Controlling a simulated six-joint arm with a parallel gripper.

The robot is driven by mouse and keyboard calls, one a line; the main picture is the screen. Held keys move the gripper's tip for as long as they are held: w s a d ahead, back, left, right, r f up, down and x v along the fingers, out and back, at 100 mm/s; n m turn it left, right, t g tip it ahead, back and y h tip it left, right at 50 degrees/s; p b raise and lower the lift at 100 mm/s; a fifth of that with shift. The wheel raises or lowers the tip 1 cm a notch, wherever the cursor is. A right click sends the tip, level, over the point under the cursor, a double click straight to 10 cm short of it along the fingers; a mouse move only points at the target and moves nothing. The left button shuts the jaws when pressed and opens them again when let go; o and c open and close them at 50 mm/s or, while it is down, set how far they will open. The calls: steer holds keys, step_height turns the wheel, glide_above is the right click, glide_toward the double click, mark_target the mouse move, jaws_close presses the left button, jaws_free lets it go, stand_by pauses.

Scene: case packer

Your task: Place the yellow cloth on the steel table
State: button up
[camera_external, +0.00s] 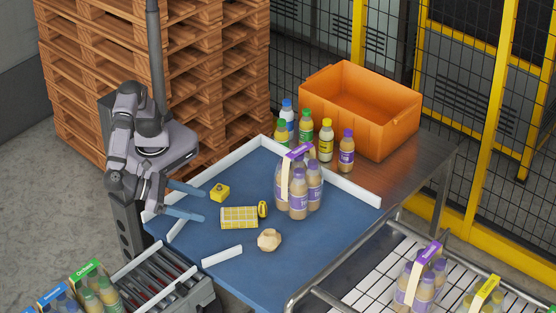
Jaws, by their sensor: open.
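The yellow cloth (239,217), a flat checked rectangle, lies on the blue surface (240,263) near its left side. My gripper (205,206) is open and empty, its two blue fingers spread and pointing right toward the cloth. The fingertips are a little left of the cloth and appear apart from it; their height above the surface is hard to tell. The steel table (402,183) shows as bare brownish metal to the right of and behind the blue surface, beyond a low white rail.
A yellow tape-measure-like item (219,193) and a yellow-black item (262,209) flank the cloth. A crumpled beige lump (269,240) lies in front. A bottle pack (299,187) stands right. An orange crate (398,133) and several loose bottles occupy the steel table; its right part is clear.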

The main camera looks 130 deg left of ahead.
mark_target(232, 214)
steer(key=shift+w+a, duration=0.25)
steer(key=p+x, duration=0.1)
steer(key=x, duration=0.3)
steer(key=shift+w+f+p, duration=0.2)
steer(key=shift+p, duration=0.15)
steer(key=shift+w+a+p, duration=0.2)
steer(key=shift+a+p, duration=0.1)
steer(key=shift+a, duration=0.05)
steer(key=shift+w+a+f, duration=0.35)
steer(key=shift+w+f, duration=0.05)
steer(key=shift+w, duration=0.05)
steer(key=shift+w+a+p, duration=0.2)
steer(key=shift+a+p, duration=0.15)
steer(key=shift+p, duration=0.3)
steer(key=shift+f+p+x, duration=0.15)
steer(key=shift+p+x, duration=0.4)
steer(key=shift+x, duration=0.55)
steer(key=shift+f+p+x, duration=0.15)
steer(key=shift+p+x, duration=0.35)
steer(key=shift+x, duration=0.6)
steer(key=shift+s+d, duration=0.1)
steer(key=shift+s, duration=0.05)
steer(key=c, duration=1.2)
steer(key=shift+r, duration=0.1)
